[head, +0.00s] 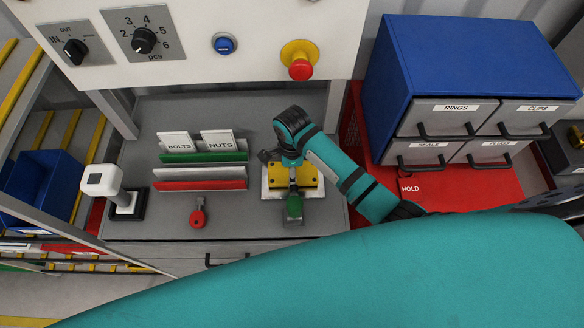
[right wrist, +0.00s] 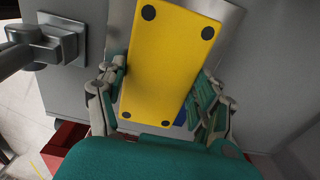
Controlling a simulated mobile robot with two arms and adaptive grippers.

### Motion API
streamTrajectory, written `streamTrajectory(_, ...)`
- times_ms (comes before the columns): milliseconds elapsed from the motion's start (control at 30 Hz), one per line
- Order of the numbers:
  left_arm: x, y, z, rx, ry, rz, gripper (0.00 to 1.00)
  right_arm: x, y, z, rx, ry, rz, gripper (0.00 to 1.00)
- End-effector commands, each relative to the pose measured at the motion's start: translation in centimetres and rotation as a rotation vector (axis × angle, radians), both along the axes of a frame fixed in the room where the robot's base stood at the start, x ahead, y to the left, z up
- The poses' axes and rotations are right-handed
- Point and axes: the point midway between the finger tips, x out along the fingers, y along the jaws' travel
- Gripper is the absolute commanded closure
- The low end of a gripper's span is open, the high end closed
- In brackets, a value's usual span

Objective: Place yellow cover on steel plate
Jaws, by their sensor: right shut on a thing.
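The yellow cover (head: 306,174) is a flat plate with dark round spots near its corners. It also shows in the right wrist view (right wrist: 165,60), between the two fingers of my right gripper (right wrist: 160,88). In the head view my right gripper (head: 285,182) is over the cover and hides part of it. The gripper is shut on the cover. The pale steel plate (head: 315,190) shows around the cover's edges on the grey bench, and behind it in the wrist view (right wrist: 222,30). I cannot tell whether cover and plate touch. My left gripper is not in view.
Left of the plate are a red-handled item (head: 197,216), the bolts and nuts racks (head: 200,180) and a white-topped device (head: 103,182). A red emergency button (head: 300,68) projects from the panel above. A blue drawer cabinet (head: 460,60) stands at the right.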

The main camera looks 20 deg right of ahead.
Motion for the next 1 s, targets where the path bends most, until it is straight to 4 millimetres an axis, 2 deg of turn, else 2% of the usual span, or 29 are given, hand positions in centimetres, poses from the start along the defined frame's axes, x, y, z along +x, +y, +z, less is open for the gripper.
streamTrajectory(133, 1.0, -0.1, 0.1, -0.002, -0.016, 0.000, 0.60, 0.1, 0.0, -0.3, 0.001, -0.001, -0.001, 0.71)
streamTrajectory(367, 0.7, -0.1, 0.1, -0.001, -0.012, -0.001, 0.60, 0.0, 0.0, -0.5, 0.001, 0.000, -0.001, 0.71)
streamTrajectory(400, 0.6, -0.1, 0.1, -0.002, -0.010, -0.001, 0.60, 0.0, 0.0, -0.6, 0.001, 0.000, 0.000, 0.31)
streamTrajectory(567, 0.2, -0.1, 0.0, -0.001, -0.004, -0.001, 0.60, 0.0, 0.0, -0.6, 0.001, -0.001, 0.000, 0.10)
streamTrajectory(867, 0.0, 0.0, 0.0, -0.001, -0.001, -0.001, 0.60, 0.1, 0.0, -0.4, 0.000, -0.001, 0.000, 0.09)
streamTrajectory(1000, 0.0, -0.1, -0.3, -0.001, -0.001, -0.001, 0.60, 0.1, 0.1, 0.7, 0.003, -0.004, 0.000, 0.09)
